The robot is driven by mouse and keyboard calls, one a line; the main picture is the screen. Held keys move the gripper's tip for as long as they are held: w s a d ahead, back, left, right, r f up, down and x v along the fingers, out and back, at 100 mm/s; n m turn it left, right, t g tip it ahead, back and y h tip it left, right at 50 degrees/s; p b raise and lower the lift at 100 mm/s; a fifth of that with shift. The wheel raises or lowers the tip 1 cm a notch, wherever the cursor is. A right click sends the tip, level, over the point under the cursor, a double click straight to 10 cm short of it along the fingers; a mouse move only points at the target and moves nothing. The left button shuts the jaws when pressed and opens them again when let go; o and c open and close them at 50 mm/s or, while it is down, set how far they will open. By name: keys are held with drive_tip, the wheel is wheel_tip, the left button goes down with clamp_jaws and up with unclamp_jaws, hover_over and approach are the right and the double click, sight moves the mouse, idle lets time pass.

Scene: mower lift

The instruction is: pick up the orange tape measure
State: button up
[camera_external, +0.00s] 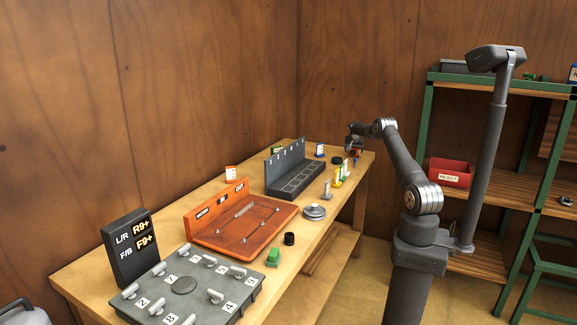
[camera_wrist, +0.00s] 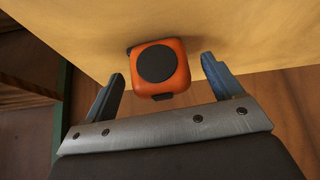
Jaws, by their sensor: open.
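The orange tape measure (camera_wrist: 175,86) shows in the wrist view, with a round black disc on its face and black trim at its edges. It is near the edge of the wooden workbench (camera_wrist: 235,35). My gripper (camera_wrist: 157,75) is open, with one finger to the left of the tape measure and one to the right. There is a gap on both sides, so neither finger appears to touch it. In the external view my gripper (camera_external: 355,150) is at the far right end of the bench, and the tape measure there is too small to make out clearly.
A dark slotted rack (camera_external: 296,178), small upright coloured items (camera_external: 340,177) and a black round piece (camera_external: 336,160) stand near my gripper. An orange tray (camera_external: 243,222) and grey numbered panel (camera_external: 188,290) lie nearer the camera. Green-framed shelves (camera_external: 490,190) stand right of my arm.

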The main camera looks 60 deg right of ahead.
drive_tip(key=shift+x, duration=0.9)
drive_tip(key=c, duration=1.3)
drive_tip(key=shift+r, duration=0.1)
